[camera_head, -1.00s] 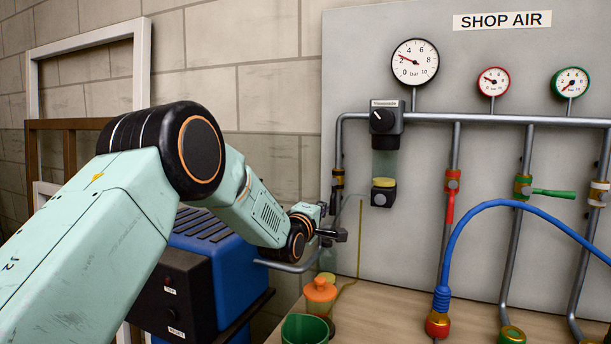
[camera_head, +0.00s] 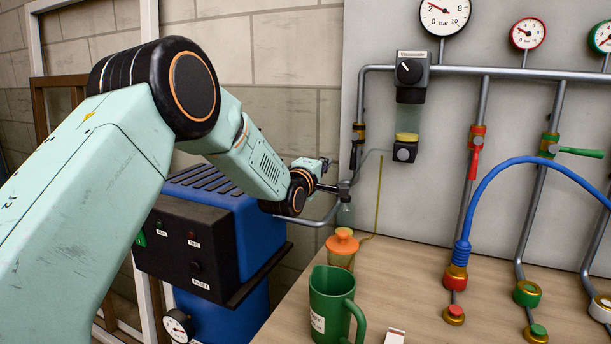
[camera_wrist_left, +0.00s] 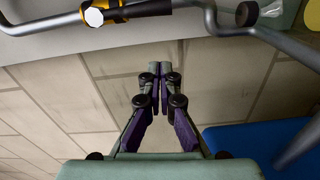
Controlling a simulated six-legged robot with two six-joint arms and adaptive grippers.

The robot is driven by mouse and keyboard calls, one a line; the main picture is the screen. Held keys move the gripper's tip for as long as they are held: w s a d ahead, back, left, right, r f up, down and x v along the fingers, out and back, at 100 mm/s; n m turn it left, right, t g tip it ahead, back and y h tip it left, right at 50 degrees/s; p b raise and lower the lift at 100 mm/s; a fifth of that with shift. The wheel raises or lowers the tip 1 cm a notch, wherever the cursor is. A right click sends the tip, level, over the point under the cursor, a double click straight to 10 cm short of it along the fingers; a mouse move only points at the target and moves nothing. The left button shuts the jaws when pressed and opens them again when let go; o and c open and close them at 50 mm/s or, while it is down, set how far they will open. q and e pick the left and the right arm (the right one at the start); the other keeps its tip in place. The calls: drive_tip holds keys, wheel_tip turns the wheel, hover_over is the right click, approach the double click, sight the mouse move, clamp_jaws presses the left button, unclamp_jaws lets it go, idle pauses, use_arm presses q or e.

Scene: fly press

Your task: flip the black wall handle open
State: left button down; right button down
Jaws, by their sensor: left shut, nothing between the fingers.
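The black wall handle (camera_head: 353,157) hangs down beside a brass valve (camera_head: 360,132) on the leftmost vertical pipe, at the left edge of the grey panel. In the left wrist view the brass valve (camera_wrist_left: 95,15) is at the upper left, with a dark bar (camera_wrist_left: 145,8) beside it that looks like the handle. My right gripper is not in view.
A blue machine (camera_head: 200,205) stands under my left arm. A green mug (camera_head: 328,300) and an orange-lidded jar (camera_head: 342,245) stand on the wooden bench (camera_head: 410,275). A regulator (camera_head: 410,75), a red handle (camera_head: 473,163) and a blue hose (camera_head: 510,165) are to the right.

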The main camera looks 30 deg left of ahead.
use_arm(q)
drive_tip(key=s+d, duration=0.1)
drive_tip(key=s, duration=0.8)
drive_tip(key=shift+r, duration=0.15)
idle(0.4)
